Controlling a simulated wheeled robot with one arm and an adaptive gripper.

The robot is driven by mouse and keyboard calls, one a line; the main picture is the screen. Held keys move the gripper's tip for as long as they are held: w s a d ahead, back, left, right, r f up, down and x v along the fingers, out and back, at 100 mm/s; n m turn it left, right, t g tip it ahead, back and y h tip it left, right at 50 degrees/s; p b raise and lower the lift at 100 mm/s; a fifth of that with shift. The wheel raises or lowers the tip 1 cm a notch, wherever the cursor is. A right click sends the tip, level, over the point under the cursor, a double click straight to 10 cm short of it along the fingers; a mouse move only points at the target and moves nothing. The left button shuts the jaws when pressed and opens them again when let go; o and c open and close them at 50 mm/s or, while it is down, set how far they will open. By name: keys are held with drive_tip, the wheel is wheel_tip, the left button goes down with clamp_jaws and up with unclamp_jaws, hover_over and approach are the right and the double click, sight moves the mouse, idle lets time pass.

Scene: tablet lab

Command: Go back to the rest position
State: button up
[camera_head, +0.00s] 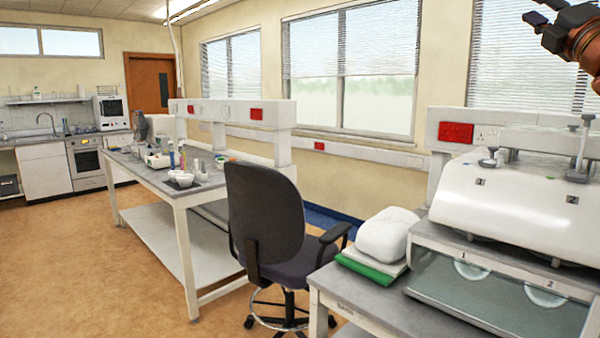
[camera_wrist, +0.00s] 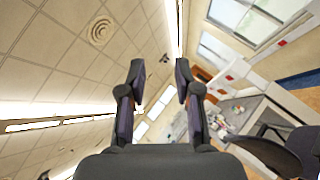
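My gripper (camera_head: 543,17) shows at the top right corner of the head view, raised above the white machine. Part of it and most of the arm are cut off by the frame edge. In the wrist view my gripper (camera_wrist: 159,76) has its two dark fingers spread apart with nothing between them. Behind the fingers the wrist view shows the ceiling, windows and a bench, tilted.
A white two-station machine (camera_head: 520,205) stands on a near bench (camera_head: 400,316) at right, beside a white bundle (camera_head: 387,234). A dark office chair (camera_head: 265,215) stands left of it. A lab bench (camera_head: 185,192) holds glassware. Open floor (camera_head: 60,270) lies at left.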

drive_tip(key=s+a+f+m+g+h+p, duration=0.1)
drive_tip(key=a+f+m+g+h, duration=0.2)
drive_tip(key=f+m, duration=0.65)
drive_tip(key=s+f+m+g+h+p, duration=0.15)
drive_tip(key=f+m+g, duration=0.35)
drive_tip(key=f, duration=0.9)
drive_tip(key=a+f+m+g+h+p, duration=0.1)
drive_tip(key=a+f+m+g+h, duration=0.15)
drive_tip(key=f+m+g, duration=0.65)
drive_tip(key=s+a+f+n+y, duration=0.1)
drive_tip(key=s+a+f, duration=0.25)
drive_tip(key=f, duration=0.35)
drive_tip(key=s+a+f+n, duration=0.1)
drive_tip(key=s+a+f, duration=0.1)
drive_tip(key=s+f, duration=0.4)
drive_tip(key=s+a+f+m+g+y+p, duration=0.1)
drive_tip(key=s+a+f+g, duration=0.3)
drive_tip(key=s, duration=0.8)
drive_tip(key=s+a+f+m+g+y+p, duration=0.1)
drive_tip(key=s+a+f+g+y, duration=0.2)
drive_tip(key=s+a+f, duration=0.6)
drive_tip(key=s+f+g, duration=0.2)
drive_tip(key=s, duration=0.2)
drive_tip(key=shift+a, duration=0.1)
